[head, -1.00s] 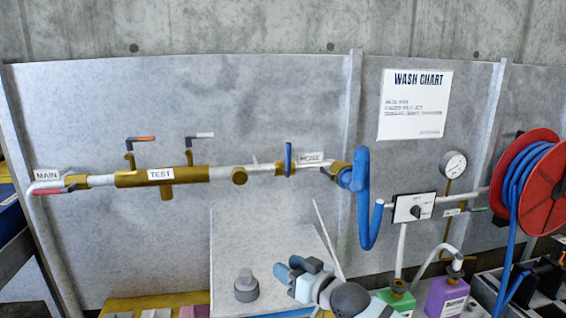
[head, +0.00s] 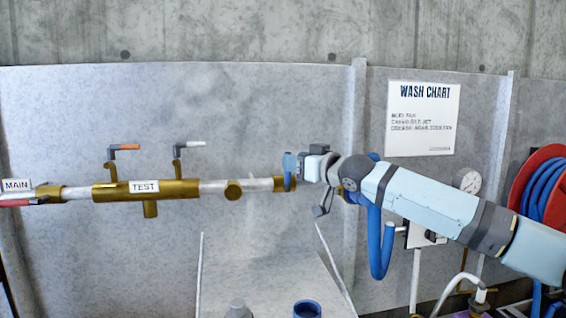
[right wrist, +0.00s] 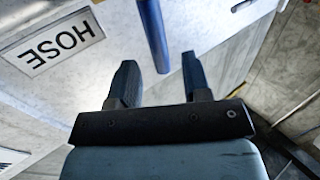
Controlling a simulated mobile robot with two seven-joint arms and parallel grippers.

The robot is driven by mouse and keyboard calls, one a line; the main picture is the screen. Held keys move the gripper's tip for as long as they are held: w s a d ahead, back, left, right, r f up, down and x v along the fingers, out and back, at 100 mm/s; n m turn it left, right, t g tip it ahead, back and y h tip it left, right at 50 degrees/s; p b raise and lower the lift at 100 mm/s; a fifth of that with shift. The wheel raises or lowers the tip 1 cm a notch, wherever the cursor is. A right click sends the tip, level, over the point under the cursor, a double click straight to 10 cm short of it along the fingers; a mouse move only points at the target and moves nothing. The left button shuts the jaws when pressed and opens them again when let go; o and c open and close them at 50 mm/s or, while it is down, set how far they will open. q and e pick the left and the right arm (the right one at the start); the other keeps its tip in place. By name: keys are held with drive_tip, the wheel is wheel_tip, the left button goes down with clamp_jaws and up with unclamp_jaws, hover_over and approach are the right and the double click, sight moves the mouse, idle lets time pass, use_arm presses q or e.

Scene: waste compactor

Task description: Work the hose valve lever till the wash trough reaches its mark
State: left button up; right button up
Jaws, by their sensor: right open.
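The hose valve lever (head: 287,178) is a blue upright handle at the brass fitting on the right end of the pipe. My right gripper (head: 300,166) is at the lever, open, with a gap on the lever's right side. The HOSE label (right wrist: 53,48) shows upside down beside the lever in the right wrist view; my arm hides it in the head view. A pale sloped panel (head: 255,265) stands below; I cannot tell if it is the wash trough. No level mark is readable. My left gripper is out of view.
The MAIN lever (head: 18,203) is at the far left; the TEST pipe (head: 110,192) carries an orange-tipped lever (head: 125,147) and a white-tipped lever (head: 190,144). A blue hose (head: 380,255) hangs below my right arm. A gauge (head: 467,180) and hose reel (head: 540,185) are right.

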drive_tip(key=x, duration=0.5)
clamp_jaws()
